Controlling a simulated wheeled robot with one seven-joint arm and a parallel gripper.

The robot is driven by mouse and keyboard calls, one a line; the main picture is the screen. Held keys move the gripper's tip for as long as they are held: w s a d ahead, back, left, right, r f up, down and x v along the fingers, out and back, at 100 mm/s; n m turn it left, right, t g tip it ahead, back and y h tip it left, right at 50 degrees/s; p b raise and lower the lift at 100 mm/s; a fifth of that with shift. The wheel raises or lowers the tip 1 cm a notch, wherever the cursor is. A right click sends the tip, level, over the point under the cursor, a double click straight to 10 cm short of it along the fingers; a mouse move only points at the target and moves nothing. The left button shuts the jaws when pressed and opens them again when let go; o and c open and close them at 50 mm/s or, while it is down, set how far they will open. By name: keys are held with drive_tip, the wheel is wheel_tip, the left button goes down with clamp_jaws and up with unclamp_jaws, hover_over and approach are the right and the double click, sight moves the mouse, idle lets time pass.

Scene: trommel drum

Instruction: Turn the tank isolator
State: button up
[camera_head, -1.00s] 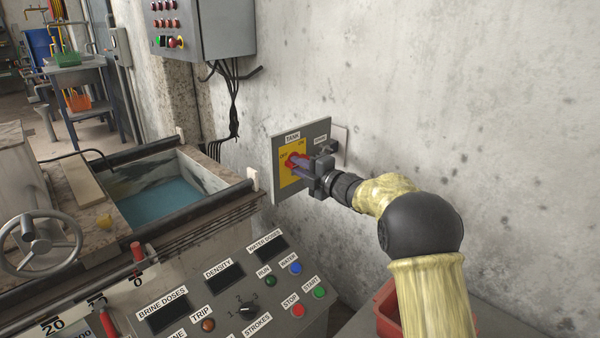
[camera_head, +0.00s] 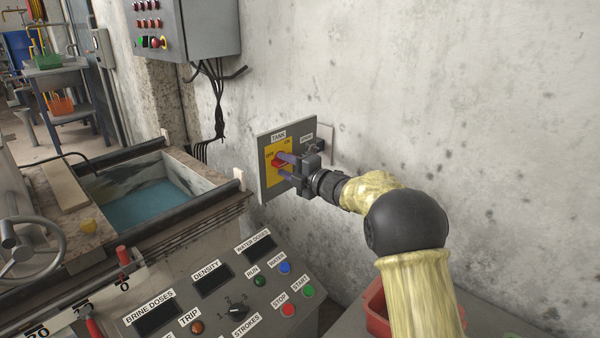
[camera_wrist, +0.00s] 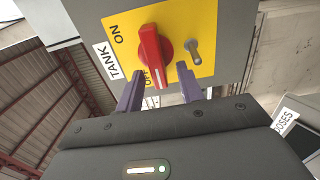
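The tank isolator (camera_head: 278,162) is a red rotary handle on a yellow plate, on a grey wall panel labelled TANK. In the wrist view, the red handle (camera_wrist: 151,48) points down towards the partly hidden OFF mark, with ON at the upper left. A short metal peg (camera_wrist: 193,50) stands beside it. My gripper (camera_wrist: 160,84) is open, with one purple finger on each side of the handle's white-marked lower end. Gaps show between the handle and both fingers. In the head view, my gripper (camera_head: 283,164) faces the panel from the right.
A grey control box (camera_head: 195,28) with cables hangs above left. A labelled push-button console (camera_head: 225,290) stands below, in front of a water tank (camera_head: 150,200). A red bin (camera_head: 376,308) is under my arm. The wall to the right is bare.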

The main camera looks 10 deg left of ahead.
drive_tip(key=p+v, duration=0.3)
drive_tip(key=v, duration=1.4)
drive_tip(key=shift+d, duration=0.15)
